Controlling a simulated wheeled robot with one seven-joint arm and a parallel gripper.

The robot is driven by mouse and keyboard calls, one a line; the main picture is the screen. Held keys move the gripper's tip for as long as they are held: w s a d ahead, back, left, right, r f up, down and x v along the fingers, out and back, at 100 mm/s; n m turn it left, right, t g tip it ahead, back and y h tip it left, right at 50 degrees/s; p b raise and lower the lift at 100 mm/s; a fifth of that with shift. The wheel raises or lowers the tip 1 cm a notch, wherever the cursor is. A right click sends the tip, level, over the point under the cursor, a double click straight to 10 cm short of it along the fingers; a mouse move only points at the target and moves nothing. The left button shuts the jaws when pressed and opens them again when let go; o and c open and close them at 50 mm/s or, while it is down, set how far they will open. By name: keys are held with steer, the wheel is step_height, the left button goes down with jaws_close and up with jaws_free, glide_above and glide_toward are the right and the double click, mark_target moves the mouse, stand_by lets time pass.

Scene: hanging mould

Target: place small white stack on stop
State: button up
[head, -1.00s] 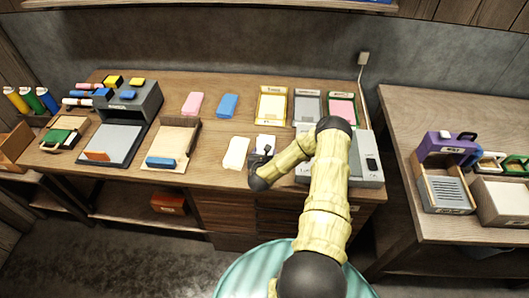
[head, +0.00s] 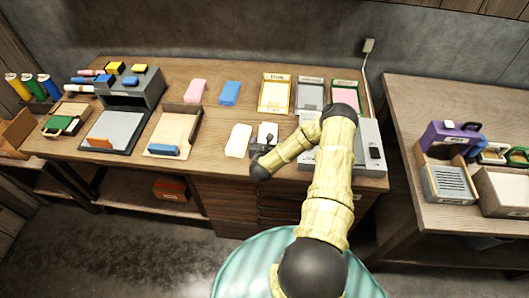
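Two small white stacks lie near the front of the wooden table (head: 210,160). The left white stack (head: 238,141) is slightly tilted in the picture and stands clear of my gripper. The right white stack (head: 267,132) is partly hidden behind my gripper (head: 262,147), whose dark fingers are at its front edge. I cannot tell whether they touch it or are open or shut. Two boards carry bars that may be stops: a tan board (head: 176,133) with a blue bar (head: 164,150), and a grey board (head: 114,128) with an orange bar (head: 99,142).
A pink block (head: 196,91) and a blue block (head: 229,93) lie farther back. Yellow (head: 263,95), grey (head: 299,95) and green (head: 359,98) framed trays line the rear. A grey machine (head: 368,133) stands behind my arm. Bare tabletop lies between the tan board and the left white stack.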

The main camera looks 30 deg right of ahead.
steer(key=b+v, duration=0.2)
steer(key=v, duration=0.8)
steer(key=shift+s+a, duration=0.1)
steer(key=shift+s, duration=0.05)
steer(key=a+r+n+g+y, duration=0.1)
steer(key=a+r+n+y, duration=0.4)
steer(key=n, duration=0.7)
steer(key=a+r+n+g+y, duration=0.1)
steer(key=a+r+n+y, duration=0.15)
steer(key=a+n, duration=0.7)
steer(key=s+r+n+g, duration=0.6)
steer(key=s+r+n, duration=0.8)
steer(key=n, duration=0.7)
steer(key=shift+s+d+r+g, duration=0.2)
steer(key=shift+s+r+g, duration=0.15)
steer(key=shift+s, duration=0.85)
